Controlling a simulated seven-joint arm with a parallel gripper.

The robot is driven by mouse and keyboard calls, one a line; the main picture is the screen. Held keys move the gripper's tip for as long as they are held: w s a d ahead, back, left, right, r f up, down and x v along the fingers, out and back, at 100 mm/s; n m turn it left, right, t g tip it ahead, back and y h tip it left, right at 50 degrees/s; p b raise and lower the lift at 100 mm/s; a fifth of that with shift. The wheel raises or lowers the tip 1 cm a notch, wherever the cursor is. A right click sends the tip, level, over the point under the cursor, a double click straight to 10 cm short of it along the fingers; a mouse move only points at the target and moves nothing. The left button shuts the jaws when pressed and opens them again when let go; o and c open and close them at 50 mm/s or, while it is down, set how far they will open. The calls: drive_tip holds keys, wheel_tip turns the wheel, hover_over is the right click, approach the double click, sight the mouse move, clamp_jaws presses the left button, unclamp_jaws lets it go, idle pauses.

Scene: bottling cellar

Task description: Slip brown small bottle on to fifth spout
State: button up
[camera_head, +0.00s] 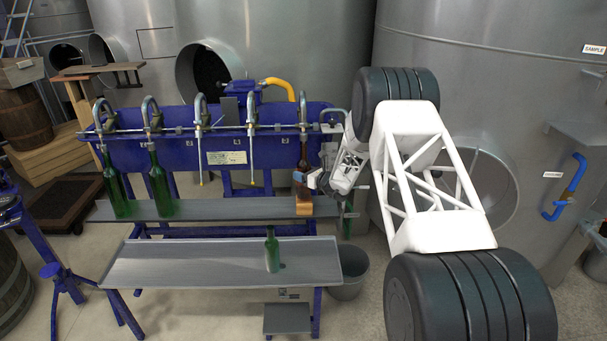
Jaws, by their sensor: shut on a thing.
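The brown small bottle (303,162) is upright at the fifth spout (302,112), the rightmost on the blue filler. Its neck reaches up to the spout, and no bare tube shows below it. My gripper (304,180) comes from the right and is shut on the bottle's body. Below the bottle a wooden block (304,208) stands on the grey shelf (240,209); whether the bottle's base touches it is too small to tell. The third spout (200,150) and fourth spout (252,150) hang bare with yellow tips.
Green bottles hang or stand at the first spout (114,190) and second spout (159,185). Another green bottle (272,250) stands on the lower grey tray (190,265), which is otherwise clear. A grey bucket (350,275) is on the floor right of it. Steel tanks stand behind.

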drive_tip(key=shift+s+f, duration=0.1)
drive_tip(key=shift+f, duration=0.55)
idle(0.6)
drive_tip(key=o, duration=1.5)
drive_tip(key=shift+s+d, duration=0.1)
drive_tip(key=v, duration=0.7)
drive_tip(key=shift+s+d, duration=0.15)
drive_tip(key=shift+d, duration=0.05)
